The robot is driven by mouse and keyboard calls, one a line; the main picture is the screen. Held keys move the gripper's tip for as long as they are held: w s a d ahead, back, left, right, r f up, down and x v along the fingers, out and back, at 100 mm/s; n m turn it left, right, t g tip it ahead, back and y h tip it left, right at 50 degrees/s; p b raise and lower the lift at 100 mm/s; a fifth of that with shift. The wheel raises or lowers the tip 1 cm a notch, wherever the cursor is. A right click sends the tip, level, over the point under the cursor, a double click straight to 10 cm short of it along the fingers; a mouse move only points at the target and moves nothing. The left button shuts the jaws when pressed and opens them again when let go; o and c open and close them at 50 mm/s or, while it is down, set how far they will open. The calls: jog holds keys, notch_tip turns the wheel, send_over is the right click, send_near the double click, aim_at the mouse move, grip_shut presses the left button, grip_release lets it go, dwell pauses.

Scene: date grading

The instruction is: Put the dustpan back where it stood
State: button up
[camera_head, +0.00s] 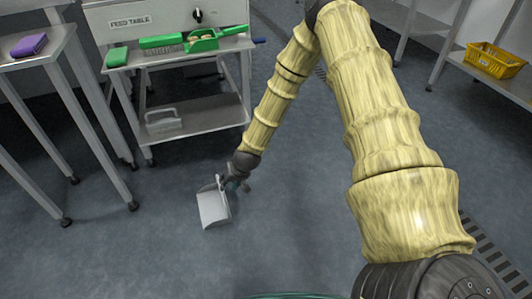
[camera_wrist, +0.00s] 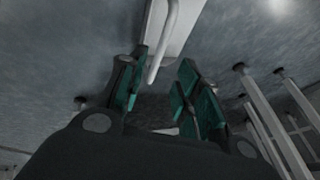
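A pale grey dustpan (camera_head: 213,207) is at the floor in front of the feed table, its pan below my gripper (camera_head: 238,181). In the wrist view, its white handle (camera_wrist: 167,38) reaches down between the green-padded fingers of my gripper (camera_wrist: 165,62). The fingers stand apart, and a gap shows beside the handle. The far part of the pan is cut off by the top edge of that view. Whether the pan rests on the floor or is slightly raised, I cannot tell.
The feed table (camera_head: 150,59) holds a green brush (camera_head: 160,43), a green scoop (camera_head: 203,41) and a green block (camera_head: 117,57). A pale handled object (camera_head: 162,119) is on its lower shelf. A side table (camera_head: 52,41) bears a purple block (camera_head: 29,45). A yellow crate (camera_head: 494,60) sits right.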

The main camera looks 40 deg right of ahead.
jog(key=s+a+f+n+g, duration=0.1)
jog(key=s+a+f, duration=0.15)
jog(key=s, duration=0.35)
jog(key=s+a+f+g, duration=0.1)
jog(key=s+a+f, duration=0.15)
jog(key=s, duration=0.45)
jog(key=s+a+f+n+g+h, duration=0.1)
jog(key=s+f+n+g+h, duration=0.1)
jog(key=s, duration=2.6)
jog(key=shift+f+g, duration=0.15)
jog(key=shift+g, duration=0.35)
jog(key=shift+a, duration=0.1)
notch_tip(320, 180, up, 42)
jog(key=p, duration=4.2)
jog(key=shift+o, duration=0.6)
jog(key=shift+s, duration=0.1)
